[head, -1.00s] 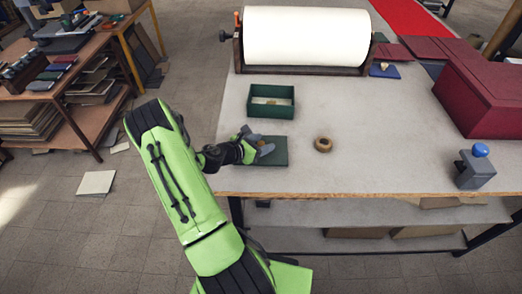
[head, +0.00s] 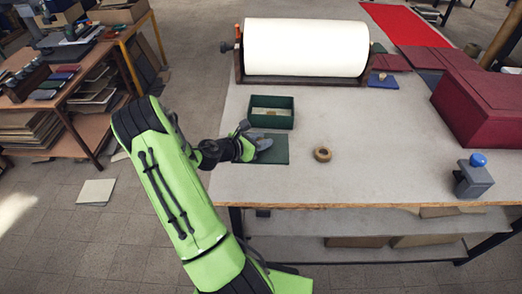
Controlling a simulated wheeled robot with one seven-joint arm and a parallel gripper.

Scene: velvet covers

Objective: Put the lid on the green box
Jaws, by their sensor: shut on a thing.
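The green box (head: 285,123) stands open on the grey table, with a pale, card-like thing (head: 271,113) inside it. The flat dark green lid (head: 276,156) is just on the near side of the box, and its far edge meets the box's front in the picture. My gripper (head: 264,144) is over the lid's left part and shut on it. The fingers hide the spot where they grip. I cannot tell how high the lid is above the table.
A brown ring-shaped roll (head: 322,154) lies right of the lid. A large white roll (head: 305,47) on a stand is behind the box. A dark red box (head: 480,105) and a blue-knobbed grey block (head: 473,178) are at the right. The table's middle is bare.

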